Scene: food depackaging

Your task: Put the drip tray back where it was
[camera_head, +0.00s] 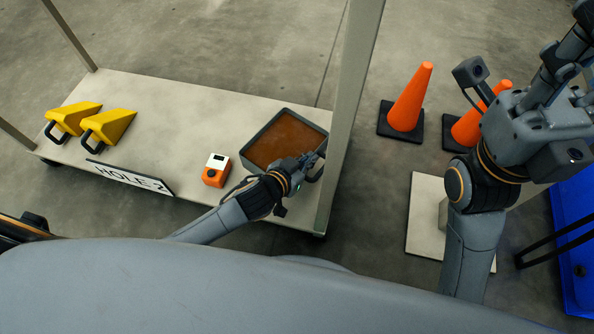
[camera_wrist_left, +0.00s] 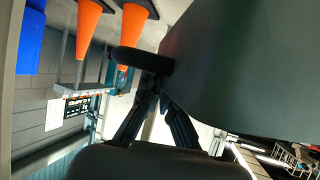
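The drip tray (camera_head: 251,167) is a dark grey square tray holding brown liquid. It is at the right end of the cart's pale shelf (camera_head: 190,105) in the head view, and looks level. My left gripper (camera_head: 312,163) is at the tray's near right corner. In the left wrist view its fingers (camera_wrist_left: 152,88) close around a dark handle (camera_wrist_left: 138,61) beside the tray's dark wall (camera_wrist_left: 235,70). My right gripper (camera_head: 566,62) is raised at the upper right, away from the tray; its fingertips are not clear.
A cart post (camera_head: 350,100) stands right of the tray. Orange cones (camera_head: 410,98) (camera_head: 468,127) and a blue bin (camera_head: 575,230) are farther right.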

